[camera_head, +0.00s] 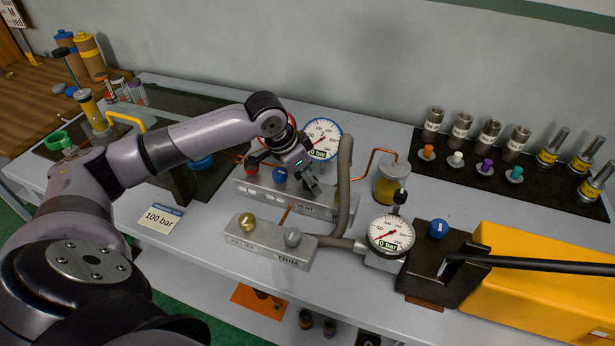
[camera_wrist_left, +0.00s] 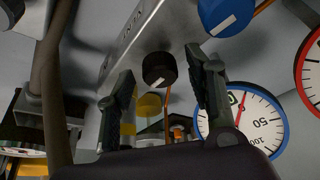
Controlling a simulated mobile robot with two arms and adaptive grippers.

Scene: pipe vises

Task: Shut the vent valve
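The vent valve's black knob (camera_wrist_left: 160,70) sits on the grey manifold block (camera_wrist_left: 130,45) in the left wrist view. Its white mark points to the lower left of that view. My left gripper (camera_wrist_left: 160,66) is open, with one finger on each side of the knob; I cannot tell whether they touch it. In the head view the same gripper (camera_head: 311,183) reaches down over the rear block (camera_head: 270,196), above the VENT label, and hides the knob. My right gripper is not in view.
A blue knob (camera_head: 280,175) and a red knob (camera_head: 251,166) sit left of my gripper. A grey hose (camera_head: 344,180) rises close on its right. The blue-rimmed gauge (camera_head: 322,138) behind and the front gauge (camera_head: 391,235) both read 0 bar. A front block (camera_head: 260,245) carries brass and grey knobs.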

